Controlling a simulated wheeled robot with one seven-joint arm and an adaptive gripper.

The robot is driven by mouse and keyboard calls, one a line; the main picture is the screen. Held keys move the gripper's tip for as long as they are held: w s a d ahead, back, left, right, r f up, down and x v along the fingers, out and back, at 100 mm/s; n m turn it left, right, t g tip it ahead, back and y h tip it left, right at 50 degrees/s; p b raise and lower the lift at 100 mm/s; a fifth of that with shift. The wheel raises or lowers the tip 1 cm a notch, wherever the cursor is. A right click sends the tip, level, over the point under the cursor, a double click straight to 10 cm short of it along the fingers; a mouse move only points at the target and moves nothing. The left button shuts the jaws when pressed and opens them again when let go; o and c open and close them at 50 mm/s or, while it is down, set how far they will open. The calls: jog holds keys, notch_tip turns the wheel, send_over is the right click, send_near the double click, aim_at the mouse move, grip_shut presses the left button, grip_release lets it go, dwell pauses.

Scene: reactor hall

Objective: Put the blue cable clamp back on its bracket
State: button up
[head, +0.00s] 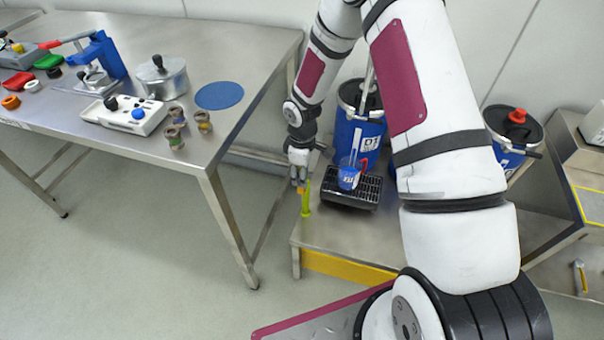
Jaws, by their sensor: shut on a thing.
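My gripper (299,184) is low over the left part of the low metal bench, pointing down. It is shut on the orange top of a slim yellow-green upright piece (306,202). The piece's lower end is at the bench top; I cannot tell whether it touches. I cannot make out a blue cable clamp or its bracket for certain. A blue cup (348,178) with a pale label stands on a black grated tray (362,192), just right of my gripper and apart from it.
The low bench (340,232) has clear room in front. A higher steel table (240,60) at left holds a pot (162,78), a blue disc (219,95) and several small items.

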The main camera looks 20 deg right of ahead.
jog(key=o, duration=1.1)
notch_tip(320, 180, up, 12)
jog(key=shift+f, duration=0.15)
jog(key=shift+r, duration=0.2)
